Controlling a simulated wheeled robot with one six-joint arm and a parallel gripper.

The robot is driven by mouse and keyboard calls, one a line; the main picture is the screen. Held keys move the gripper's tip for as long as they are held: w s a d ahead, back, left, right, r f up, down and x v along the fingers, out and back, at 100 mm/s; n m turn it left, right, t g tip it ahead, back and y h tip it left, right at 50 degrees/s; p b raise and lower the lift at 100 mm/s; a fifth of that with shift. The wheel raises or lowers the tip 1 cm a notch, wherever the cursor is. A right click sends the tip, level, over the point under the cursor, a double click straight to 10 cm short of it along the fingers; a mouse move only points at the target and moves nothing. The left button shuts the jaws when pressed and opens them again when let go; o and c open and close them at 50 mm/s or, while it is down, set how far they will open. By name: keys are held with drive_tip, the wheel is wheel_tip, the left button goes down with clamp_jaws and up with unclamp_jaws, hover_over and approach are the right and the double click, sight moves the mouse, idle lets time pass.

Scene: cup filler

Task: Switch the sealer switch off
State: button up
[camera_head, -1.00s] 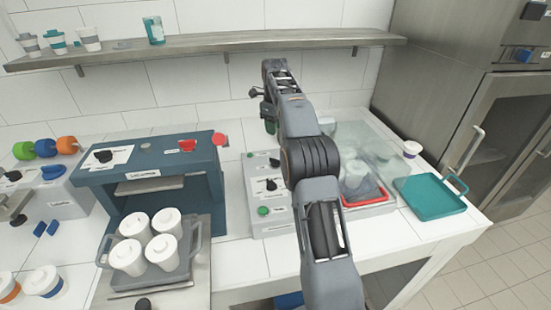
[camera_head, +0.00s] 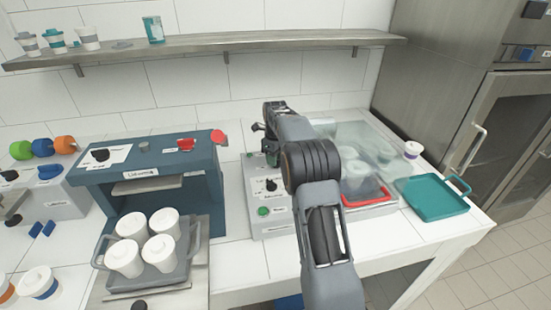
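A dark blue machine (camera_head: 150,177) stands on the counter at centre left, with a black knob (camera_head: 101,155) on a white panel and a red part on top. Right of it is a light grey control box (camera_head: 270,208) with a black rotary knob (camera_head: 270,185) and a green button (camera_head: 263,211). The labels are too small to read surely, so I cannot tell which control is the sealer switch. My gripper (camera_head: 268,128) is over the far end of the grey box, beyond its black knob. My arm partly hides it, and its fingers are not clear.
A grey tray with several white cups (camera_head: 162,249) stands before the blue machine. A clear-covered bin (camera_head: 352,150) with a red tray (camera_head: 366,196) is right of my arm. A teal tray (camera_head: 432,198) lies at the counter's right. A shelf (camera_head: 230,43) runs along the wall behind.

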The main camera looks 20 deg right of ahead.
drive_tip(key=shift+f, duration=0.15)
clamp_jaws()
idle(0.4)
drive_tip(key=shift+n+p, duration=0.3)
drive_tip(key=shift+n, duration=0.1)
drive_tip(key=n+p, duration=0.1)
drive_tip(key=n, duration=0.2)
drive_tip(key=shift+p, duration=0.3)
drive_tip(key=n+p, duration=0.1)
drive_tip(key=n, duration=0.3)
drive_tip(key=shift+n, duration=0.7)
unclamp_jaws()
